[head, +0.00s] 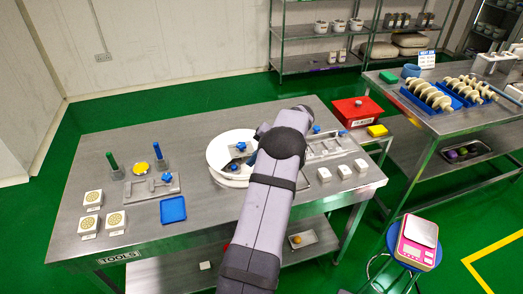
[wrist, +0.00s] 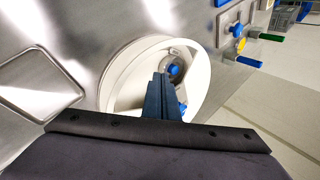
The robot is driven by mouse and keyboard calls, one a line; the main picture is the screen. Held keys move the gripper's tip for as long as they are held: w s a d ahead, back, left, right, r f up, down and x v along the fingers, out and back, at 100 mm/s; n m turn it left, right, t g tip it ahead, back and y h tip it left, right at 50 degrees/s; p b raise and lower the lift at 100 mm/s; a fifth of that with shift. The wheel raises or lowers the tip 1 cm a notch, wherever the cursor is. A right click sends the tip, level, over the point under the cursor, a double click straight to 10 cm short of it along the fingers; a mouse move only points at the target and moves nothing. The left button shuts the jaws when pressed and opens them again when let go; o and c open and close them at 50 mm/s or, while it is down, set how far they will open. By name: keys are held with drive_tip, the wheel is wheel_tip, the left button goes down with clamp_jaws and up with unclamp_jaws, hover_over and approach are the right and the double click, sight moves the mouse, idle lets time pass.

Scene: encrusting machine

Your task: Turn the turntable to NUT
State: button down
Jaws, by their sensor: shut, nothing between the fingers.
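The white round turntable (head: 216,147) lies on the steel table, left of my arm in the head view. In the wrist view its thick white rim (wrist: 113,88) surrounds a recess with a metal part and a blue knob (wrist: 174,70). A second blue piece shows beside my fingers at the lower right of the recess. My gripper (wrist: 160,78) is shut, with its dark fingers together over the turntable; I cannot tell whether they touch it. In the head view my gripper (head: 238,164) is partly hidden by my arm. No NUT marking is legible.
A blue tray (head: 173,210), white moulds (head: 92,199), a green-handled tool (head: 112,161) and a metal fixture (head: 152,188) stand on the left of the table. Small white blocks (head: 344,171) and another fixture lie right of my arm. The front middle is clear.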

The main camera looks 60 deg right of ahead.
sight(238, 170)
drive_tip(key=shift+w+a+f+p, duration=0.2)
drive_tip(key=shift+w+f+p, duration=0.15)
drive_tip(key=shift+w, duration=0.35)
drive_tip(key=shift+w+a+f+p, duration=0.2)
drive_tip(key=shift+w+f, duration=0.2)
drive_tip(key=shift+w, duration=0.25)
drive_tip(key=shift+w+a+f+p, duration=0.15)
drive_tip(key=shift+w+f+p, duration=0.2)
drive_tip(key=shift+w, duration=0.35)
drive_tip(key=shift+w+a+f+m+h+b, duration=0.1)
drive_tip(key=shift+w+a+m+h+b, duration=0.15)
drive_tip(key=shift+w+m+h+b, duration=0.35)
drive_tip(key=shift+w+a+f+b, duration=0.1)
drive_tip(key=shift+a+f+b, duration=0.05)
drive_tip(key=shift+b, duration=0.25)
drive_tip(key=shift+w, duration=0.25)
drive_tip(key=shift+r, duration=0.2)
drive_tip(key=shift+s, duration=0.2)
